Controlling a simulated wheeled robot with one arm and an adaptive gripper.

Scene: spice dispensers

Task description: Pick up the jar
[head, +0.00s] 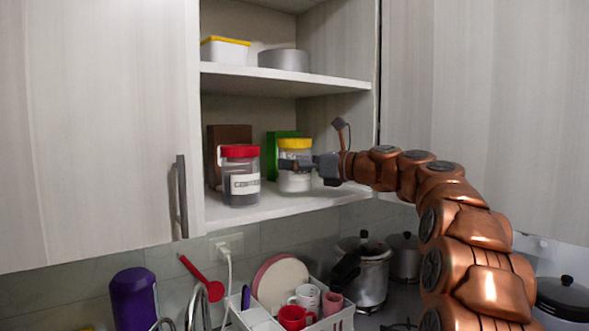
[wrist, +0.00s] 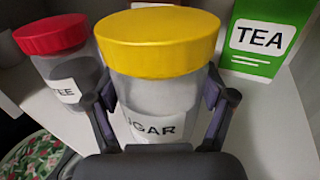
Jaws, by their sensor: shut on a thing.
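A clear jar with a yellow lid (head: 295,166) and a partly hidden label ending in "UGAR" stands on the lower cabinet shelf. It fills the middle of the wrist view (wrist: 158,85). My gripper (head: 298,165) reaches it from the right in the head view. The fingers (wrist: 160,105) are shut on the jar, one on each side of its body below the lid. The jar looks upright; I cannot tell whether its base touches the shelf. A second clear jar with a red lid (head: 240,175) and dark contents stands to its left, also in the wrist view (wrist: 62,65).
A brown box (head: 228,140) is behind the red-lidded jar. The upper shelf (head: 290,80) is overhead. A dish rack (head: 330,318) and a pot (head: 365,275) are below.

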